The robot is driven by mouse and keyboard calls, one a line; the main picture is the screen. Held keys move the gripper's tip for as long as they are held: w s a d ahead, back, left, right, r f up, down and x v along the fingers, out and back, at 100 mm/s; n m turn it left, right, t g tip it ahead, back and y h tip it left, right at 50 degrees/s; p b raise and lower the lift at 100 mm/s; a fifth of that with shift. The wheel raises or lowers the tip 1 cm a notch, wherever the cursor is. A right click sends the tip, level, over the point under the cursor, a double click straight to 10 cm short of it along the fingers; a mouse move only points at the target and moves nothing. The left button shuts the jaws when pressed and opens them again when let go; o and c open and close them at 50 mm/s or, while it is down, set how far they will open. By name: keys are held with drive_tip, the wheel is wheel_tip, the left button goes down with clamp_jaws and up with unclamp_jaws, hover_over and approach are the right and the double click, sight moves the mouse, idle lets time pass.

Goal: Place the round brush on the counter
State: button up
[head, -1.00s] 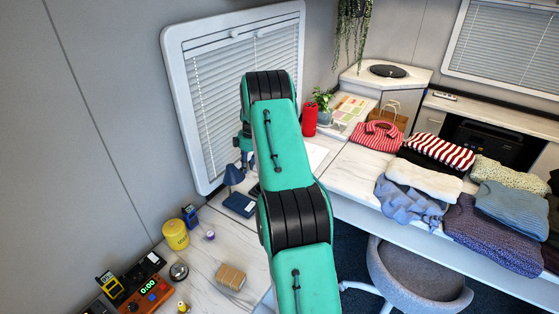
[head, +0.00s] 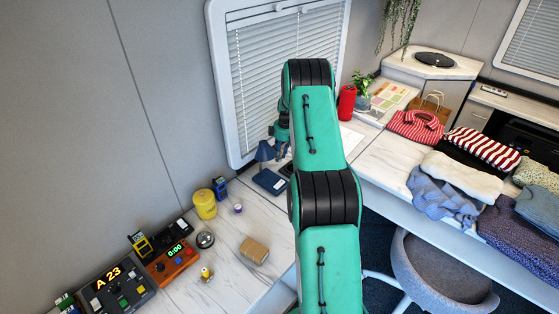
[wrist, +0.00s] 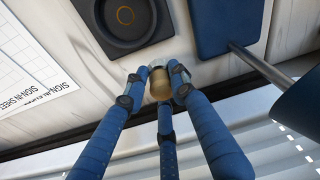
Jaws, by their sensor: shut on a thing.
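My gripper (head: 283,151) is at the window side of the white marbled counter (head: 262,212), partly behind my arm in the head view. In the wrist view its blue fingers (wrist: 160,82) are closed around a small tan cylinder with a paler end, which I take to be the round brush (wrist: 161,86). Only a short part of it shows between the fingers; whether it touches the counter (wrist: 200,72) I cannot tell.
A blue lamp (head: 270,180) stands close by the gripper, with its base (wrist: 215,25) also in the wrist view. A black square device (wrist: 88,22) and a sign-in sheet (wrist: 35,65) lie nearby. A cardboard box (head: 254,250) and yellow canister (head: 205,204) stand nearer; bare counter lies between.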

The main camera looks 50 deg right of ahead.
drive_tip(key=shift+f, duration=1.7)
drive_tip(key=shift+b, duration=0.3)
drive_tip(key=o, duration=0.8)
drive_tip(key=shift+f, duration=0.1)
wheel_tip(320, 180, up, 12)
drive_tip(key=s+p, duration=0.1)
drive_tip(key=p, duration=0.1)
drive_tip(key=shift+s+d, duration=0.3)
drive_tip(key=shift+s, duration=0.1)
